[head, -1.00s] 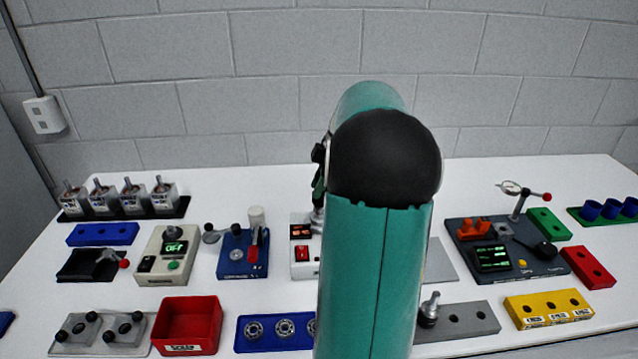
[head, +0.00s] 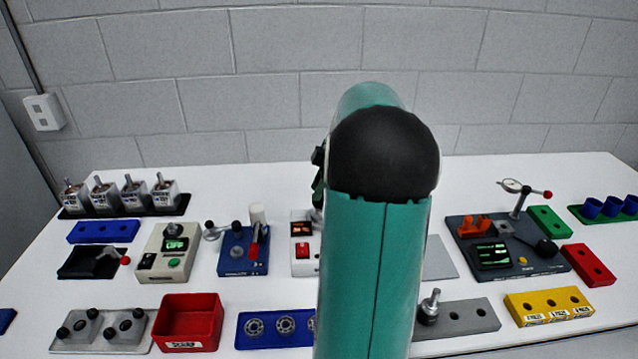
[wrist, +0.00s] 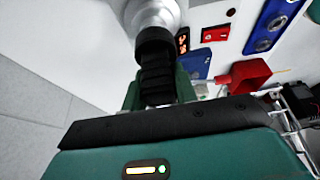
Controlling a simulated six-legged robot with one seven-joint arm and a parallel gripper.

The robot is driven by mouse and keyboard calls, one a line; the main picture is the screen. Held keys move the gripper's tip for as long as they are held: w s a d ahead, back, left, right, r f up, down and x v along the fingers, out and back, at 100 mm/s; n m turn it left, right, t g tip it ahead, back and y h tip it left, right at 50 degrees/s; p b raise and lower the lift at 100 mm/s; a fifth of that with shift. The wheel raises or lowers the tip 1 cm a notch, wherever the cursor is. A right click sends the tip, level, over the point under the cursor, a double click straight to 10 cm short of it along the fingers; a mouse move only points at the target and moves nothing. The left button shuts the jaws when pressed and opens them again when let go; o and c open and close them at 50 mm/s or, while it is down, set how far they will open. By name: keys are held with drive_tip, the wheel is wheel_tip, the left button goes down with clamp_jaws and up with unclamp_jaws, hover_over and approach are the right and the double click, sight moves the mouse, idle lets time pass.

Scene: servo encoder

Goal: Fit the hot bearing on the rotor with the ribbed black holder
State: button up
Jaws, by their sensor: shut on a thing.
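In the wrist view my gripper (wrist: 157,86) is shut on the ribbed black holder (wrist: 157,76), its green fingers on either side. The holder's black collar meets a silver round part (wrist: 150,14); I cannot tell whether this is a bearing or part of the heater. In the head view my gripper (head: 318,180) is mostly hidden behind my arm, above the white heater box (head: 302,268) with a red switch and lit display. What looks like the rotor (head: 430,306) stands upright in a grey block (head: 480,315). Bearings (head: 286,325) lie in a blue tray (head: 243,341).
A blue station (head: 232,262) with a red lever stands left of the heater. A red bin (head: 190,318) is at the front left. A dark gauge station (head: 530,264) and yellow block (head: 550,306) are at the right. My arm hides the table's middle.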

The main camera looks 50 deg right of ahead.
sight(317, 179)
drive_tip(key=shift+f, duration=0.1)
idle(0.3)
drive_tip(key=shift+f, duration=0.6)
drive_tip(key=shift+r, duration=0.1)
drive_tip(key=shift+r, duration=2.45)
drive_tip(key=shift+s, duration=0.1)
